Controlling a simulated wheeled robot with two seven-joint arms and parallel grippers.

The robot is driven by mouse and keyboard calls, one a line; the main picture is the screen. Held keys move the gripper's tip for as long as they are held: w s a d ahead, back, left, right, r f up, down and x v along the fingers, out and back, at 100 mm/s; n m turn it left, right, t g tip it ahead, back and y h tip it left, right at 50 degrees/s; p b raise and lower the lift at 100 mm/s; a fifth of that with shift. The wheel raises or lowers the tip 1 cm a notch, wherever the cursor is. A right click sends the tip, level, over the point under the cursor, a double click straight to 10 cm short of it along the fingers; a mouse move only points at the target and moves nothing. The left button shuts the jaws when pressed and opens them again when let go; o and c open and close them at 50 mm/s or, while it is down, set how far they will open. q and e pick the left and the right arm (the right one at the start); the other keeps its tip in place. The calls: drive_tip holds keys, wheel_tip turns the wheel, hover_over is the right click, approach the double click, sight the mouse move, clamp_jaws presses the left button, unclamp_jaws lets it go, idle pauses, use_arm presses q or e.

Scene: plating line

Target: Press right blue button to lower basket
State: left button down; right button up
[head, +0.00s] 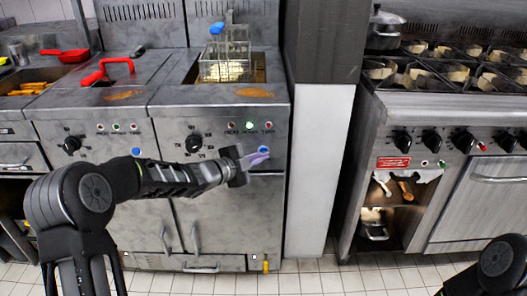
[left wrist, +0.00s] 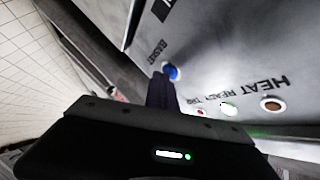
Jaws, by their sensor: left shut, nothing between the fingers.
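The right blue button (head: 264,150) is on the front panel of the right fryer. My left gripper (head: 256,159) is shut and empty, right at this button in the head view. In the left wrist view the blue button (left wrist: 173,72) shows just past the tips of the dark closed fingers (left wrist: 162,80), beside the word BASKET. I cannot tell whether the tips touch it. The wire basket (head: 225,62) with a blue handle and pale food stands at the right fryer's well. My right gripper is not in view.
The left fryer has its own blue button (head: 136,152) and a red-handled basket (head: 108,70). A black knob (head: 193,143) and small lights sit on the right fryer's panel. A stove (head: 450,110) stands to the right beyond a white-grey partition (head: 305,170).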

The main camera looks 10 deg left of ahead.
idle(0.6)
use_arm(q)
drive_tip(key=shift+s+d+b, duration=0.1)
drive_tip(key=shift+s+b, duration=0.2)
drive_tip(key=shift+s, duration=0.15)
drive_tip(key=s+b, duration=0.1)
drive_tip(key=s, duration=0.1)
drive_tip(key=s+d+b, duration=0.1)
drive_tip(key=s, duration=0.1)
drive_tip(key=s+b, duration=0.1)
drive_tip(key=shift+s+d, duration=0.25)
drive_tip(key=shift+s, duration=0.15)
idle(4.0)
